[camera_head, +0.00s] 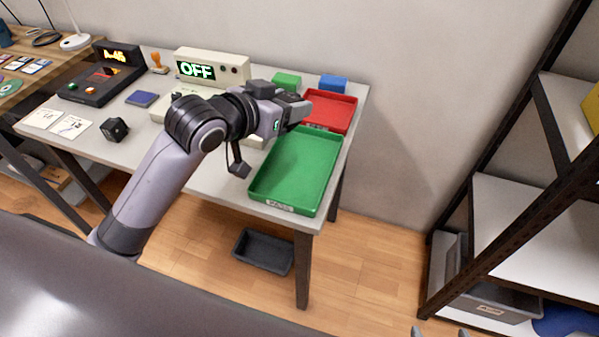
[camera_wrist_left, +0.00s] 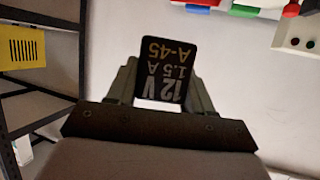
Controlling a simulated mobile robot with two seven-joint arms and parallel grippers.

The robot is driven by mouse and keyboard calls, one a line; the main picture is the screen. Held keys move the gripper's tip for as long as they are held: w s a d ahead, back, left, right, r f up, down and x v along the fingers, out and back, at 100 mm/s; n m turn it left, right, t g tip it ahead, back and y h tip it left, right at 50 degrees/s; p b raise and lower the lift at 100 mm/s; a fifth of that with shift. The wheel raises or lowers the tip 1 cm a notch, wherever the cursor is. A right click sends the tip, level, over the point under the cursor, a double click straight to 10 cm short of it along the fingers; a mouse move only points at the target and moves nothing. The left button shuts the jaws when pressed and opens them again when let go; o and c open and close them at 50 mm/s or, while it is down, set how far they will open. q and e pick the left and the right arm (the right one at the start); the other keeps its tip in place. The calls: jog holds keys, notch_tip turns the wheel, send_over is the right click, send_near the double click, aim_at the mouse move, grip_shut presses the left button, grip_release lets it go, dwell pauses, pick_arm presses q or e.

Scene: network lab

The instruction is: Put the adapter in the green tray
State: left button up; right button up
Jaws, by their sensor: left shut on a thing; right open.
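My left gripper (camera_head: 290,112) is shut on the adapter, a dark block. In the left wrist view the adapter (camera_wrist_left: 168,70) sits between the fingers (camera_wrist_left: 160,95), its label reading "12 V 1.5 A A-45" upside down. In the head view the adapter is hard to tell from the dark fingers. The green tray (camera_head: 262,192) lies at the table's front right corner and looks empty. The left gripper shows over its far end, near the red tray; its height is unclear. My right gripper (camera_head: 439,333) barely shows at the bottom edge, its two tips apart.
The red tray (camera_head: 346,122) lies behind the green one. Green (camera_head: 287,80) and blue (camera_head: 333,84) blocks stand behind it. A device (camera_head: 213,56) reading "OFF" and a black cube (camera_head: 114,129) are on the table. A shelf rack (camera_head: 500,225) stands at right; a dark bin (camera_head: 263,251) is on the floor.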

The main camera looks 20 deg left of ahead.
pick_arm(q)
jog(key=shift+w+d+r+m+h+b, duration=0.1)
jog(key=shift+w+r+m+h+b, duration=0.15)
jog(key=shift+r, duration=0.3)
jog(key=shift+w+d+r+m+h+b, duration=0.15)
jog(key=shift+w+r+h, duration=0.15)
jog(key=shift+r, duration=0.25)
notch_tip(320, 180, down, 14)
jog(key=shift+f+b, duration=0.2)
jog(key=shift+b, duration=0.75)
jog(key=shift+f, duration=0.65)
jog(key=shift+f+b, duration=0.4)
jog(key=shift+f, duration=1.55)
jog(key=shift+f, duration=0.1)
jog(key=o, duration=1.2)
jog(key=shift+c, duration=0.2)
